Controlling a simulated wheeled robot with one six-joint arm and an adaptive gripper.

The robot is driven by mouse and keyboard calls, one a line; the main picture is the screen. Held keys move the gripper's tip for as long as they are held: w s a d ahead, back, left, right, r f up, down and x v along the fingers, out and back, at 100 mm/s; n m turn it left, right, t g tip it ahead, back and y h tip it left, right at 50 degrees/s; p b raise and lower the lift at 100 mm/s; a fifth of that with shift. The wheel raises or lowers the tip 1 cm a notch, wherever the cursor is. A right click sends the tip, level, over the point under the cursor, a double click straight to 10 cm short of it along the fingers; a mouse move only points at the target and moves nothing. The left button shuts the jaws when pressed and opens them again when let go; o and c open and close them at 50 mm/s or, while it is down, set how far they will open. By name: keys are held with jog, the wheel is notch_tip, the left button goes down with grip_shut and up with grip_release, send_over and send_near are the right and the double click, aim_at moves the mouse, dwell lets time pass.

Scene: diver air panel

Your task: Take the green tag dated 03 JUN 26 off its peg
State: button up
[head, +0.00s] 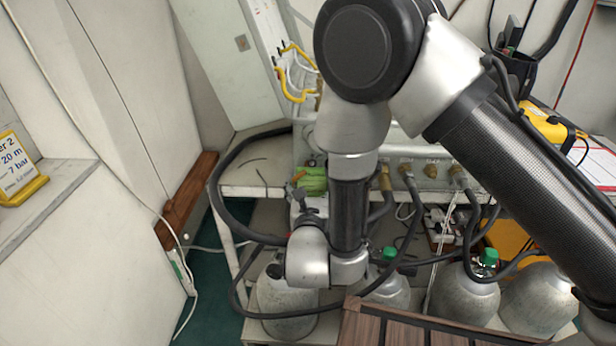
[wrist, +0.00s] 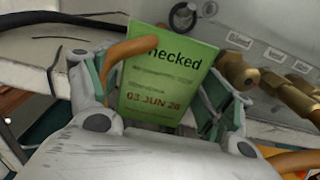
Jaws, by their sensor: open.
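The green tag (wrist: 165,80) fills the middle of the wrist view. In the head view the green tag (head: 312,181) shows at the table's edge, partly hidden by my arm. My gripper's fingers are just below it there, mostly hidden.
Brass fittings (wrist: 238,72) stick out of the grey panel (wrist: 270,50) right of the tag. Black hoses (head: 225,190) loop around the table (head: 250,178). Several grey cylinders (head: 465,298) stand below. Yellow hooks (head: 292,90) hang above.

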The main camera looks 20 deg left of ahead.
jog(key=shift+w, duration=0.15)
jog(key=c, duration=0.6)
jog(key=shift+r, duration=0.35)
jog(key=shift+c, duration=0.2)
